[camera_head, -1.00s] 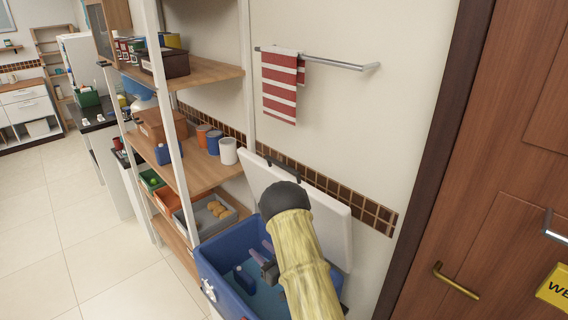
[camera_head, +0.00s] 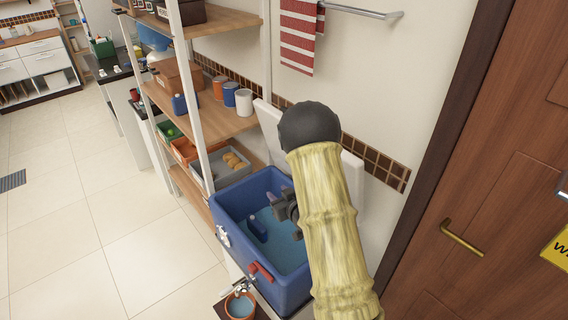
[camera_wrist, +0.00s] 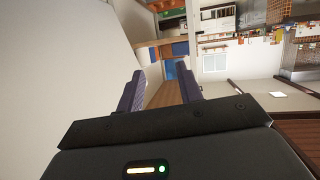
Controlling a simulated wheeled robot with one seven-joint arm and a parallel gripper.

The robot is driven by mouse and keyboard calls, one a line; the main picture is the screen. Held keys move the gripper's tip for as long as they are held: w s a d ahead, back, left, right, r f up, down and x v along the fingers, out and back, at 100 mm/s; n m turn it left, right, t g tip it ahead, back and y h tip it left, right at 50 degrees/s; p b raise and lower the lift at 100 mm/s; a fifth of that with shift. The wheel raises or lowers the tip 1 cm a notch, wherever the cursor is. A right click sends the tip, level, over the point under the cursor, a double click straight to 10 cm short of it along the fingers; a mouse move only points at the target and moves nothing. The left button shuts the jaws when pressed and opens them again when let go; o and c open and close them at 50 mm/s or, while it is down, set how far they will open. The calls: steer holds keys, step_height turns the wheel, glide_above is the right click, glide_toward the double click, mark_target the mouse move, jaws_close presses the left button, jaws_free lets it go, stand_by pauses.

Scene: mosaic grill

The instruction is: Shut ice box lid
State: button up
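The ice box (camera_head: 232,202) is a blue open-topped tub with blue inside. Its white lid (camera_head: 353,172) stands raised at the back by the wall, partly hidden by my arm. My gripper (camera_head: 284,203) is over the box opening, in front of the lid and apart from it as far as I can tell. In the wrist view my gripper (camera_wrist: 162,90) has its two dark fingers apart with nothing between them. A large pale flat surface fills the left of that view; I cannot tell whether it is the lid or the wall.
A wooden shelf (camera_head: 225,122) with cans, bins and a tray stands left of the box. A small pot (camera_head: 240,304) is below the box front. A wooden door (camera_head: 490,190) is at the right. The tiled floor (camera_head: 70,245) at left is open.

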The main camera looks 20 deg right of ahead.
steer(key=s+a+r+m+g+h, duration=0.1)
steer(key=s+r+g, duration=0.25)
steer(key=s, duration=0.45)
steer(key=s+a+r+m+g+h, duration=0.15)
steer(key=s+g, duration=0.25)
steer(key=s, duration=0.5)
steer(key=s+a+r+m+g+h, duration=0.1)
steer(key=s+r+g, duration=0.3)
steer(key=s, duration=0.4)
steer(key=s+b+x, duration=0.3)
steer(key=b+x, duration=1.4)
steer(key=s+a+f+b+x, duration=0.1)
steer(key=s+b+x, duration=0.3)
steer(key=b+x, duration=1.2)
steer(key=shift+s+a+f+b, duration=0.2)
steer(key=shift+a+f+b, duration=0.1)
steer(key=shift+f+b, duration=0.35)
steer(key=shift+n+y, duration=0.25)
